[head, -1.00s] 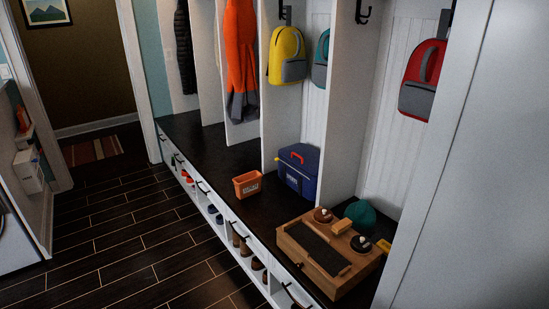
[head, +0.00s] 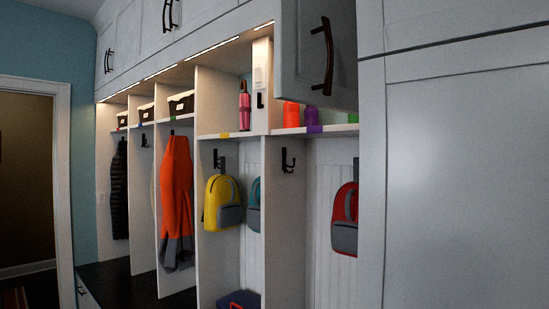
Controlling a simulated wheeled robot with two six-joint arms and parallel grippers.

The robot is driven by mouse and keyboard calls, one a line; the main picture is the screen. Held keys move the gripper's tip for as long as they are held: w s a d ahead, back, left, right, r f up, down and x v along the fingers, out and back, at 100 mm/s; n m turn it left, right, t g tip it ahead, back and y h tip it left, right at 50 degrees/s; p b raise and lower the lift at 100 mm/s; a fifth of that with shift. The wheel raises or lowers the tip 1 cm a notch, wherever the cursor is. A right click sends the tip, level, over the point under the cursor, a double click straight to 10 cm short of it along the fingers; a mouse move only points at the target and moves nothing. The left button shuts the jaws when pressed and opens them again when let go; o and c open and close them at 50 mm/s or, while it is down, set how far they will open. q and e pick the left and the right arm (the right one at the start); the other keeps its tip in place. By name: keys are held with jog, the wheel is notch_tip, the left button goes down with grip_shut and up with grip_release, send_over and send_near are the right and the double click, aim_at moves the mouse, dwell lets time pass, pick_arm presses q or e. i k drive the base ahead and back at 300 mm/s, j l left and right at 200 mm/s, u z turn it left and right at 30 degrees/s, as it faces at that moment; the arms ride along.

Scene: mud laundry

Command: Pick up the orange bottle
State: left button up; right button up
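An orange bottle (head: 291,115) stands on the upper shelf (head: 333,129) of the right-hand cubbies, close to the white divider on its left. A purple bottle (head: 312,117) stands just to its right. The orange bottle's top is at or just behind the lower edge of a grey cabinet door (head: 300,60), so its full height cannot be told. Neither of my grippers shows in the head view.
The cabinet door hangs open in front of the shelf's upper part. A yellow backpack (head: 222,203) and a red backpack (head: 345,220) hang below. A tall white panel (head: 460,190) fills the right side.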

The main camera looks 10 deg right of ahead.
aim_at(291, 110)
jog(key=i+l+z, duration=0.1)
jog(key=i+z, duration=0.3)
jog(key=i, duration=0.2)
jog(key=i+z, duration=0.4)
jog(key=i, duration=0.25)
